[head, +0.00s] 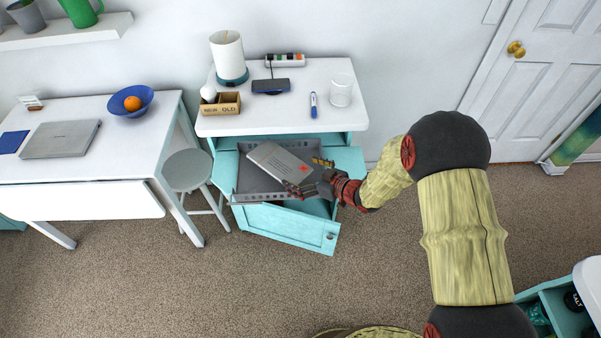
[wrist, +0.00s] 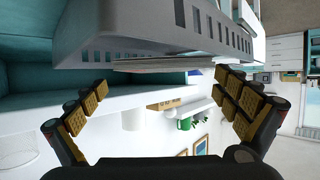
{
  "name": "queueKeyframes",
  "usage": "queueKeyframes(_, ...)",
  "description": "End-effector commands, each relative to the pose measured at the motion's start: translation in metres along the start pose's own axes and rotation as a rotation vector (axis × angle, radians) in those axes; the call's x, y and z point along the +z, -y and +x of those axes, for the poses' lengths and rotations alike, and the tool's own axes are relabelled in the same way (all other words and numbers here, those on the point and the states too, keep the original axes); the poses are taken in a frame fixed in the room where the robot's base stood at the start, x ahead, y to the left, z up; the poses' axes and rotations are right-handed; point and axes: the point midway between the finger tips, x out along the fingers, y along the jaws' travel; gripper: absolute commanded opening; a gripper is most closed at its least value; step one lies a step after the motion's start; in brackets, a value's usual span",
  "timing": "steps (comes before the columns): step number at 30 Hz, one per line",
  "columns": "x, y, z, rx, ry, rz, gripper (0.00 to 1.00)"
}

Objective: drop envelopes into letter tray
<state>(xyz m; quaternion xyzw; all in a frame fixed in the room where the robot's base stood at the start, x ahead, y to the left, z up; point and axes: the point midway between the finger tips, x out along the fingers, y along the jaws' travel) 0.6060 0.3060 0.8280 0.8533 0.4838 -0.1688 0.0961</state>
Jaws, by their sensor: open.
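The grey metal letter tray (head: 262,198) with slotted walls sits in the opened teal cabinet. In the wrist view its slotted wall (wrist: 135,42) fills the top, seen upside down. A flat grey envelope (head: 274,158) with a red mark lies slantwise in the tray. A pale flat edge (wrist: 150,64), likely the envelope's, shows just past the tray rim in the wrist view. My gripper (head: 305,189) is at the tray's right front, close to the envelope's near end. In the wrist view its yellow-padded fingers (wrist: 165,80) are spread wide with nothing between them. Whether more envelopes lie underneath is hidden.
The cabinet's teal door (head: 290,228) hangs open in front. A stool (head: 188,170) stands left.

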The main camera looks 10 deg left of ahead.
Motion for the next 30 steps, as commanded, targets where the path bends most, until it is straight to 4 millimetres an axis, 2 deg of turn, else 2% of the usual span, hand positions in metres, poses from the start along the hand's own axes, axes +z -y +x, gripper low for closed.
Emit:
queueKeyframes(9, -0.002, -0.002, -0.068, 0.005, 0.001, 0.003, 1.00)
queueKeyframes(15, -0.001, -0.001, -0.101, 0.004, 0.001, 0.003, 1.00)
queueKeyframes(21, 0.001, 0.000, -0.116, 0.002, 0.001, 0.002, 1.00)
queueKeyframes(27, 0.001, -0.001, -0.118, 0.002, 0.002, 0.001, 1.00)
queueKeyframes(30, -0.007, -0.012, -0.122, 0.037, 0.019, -0.014, 1.00)
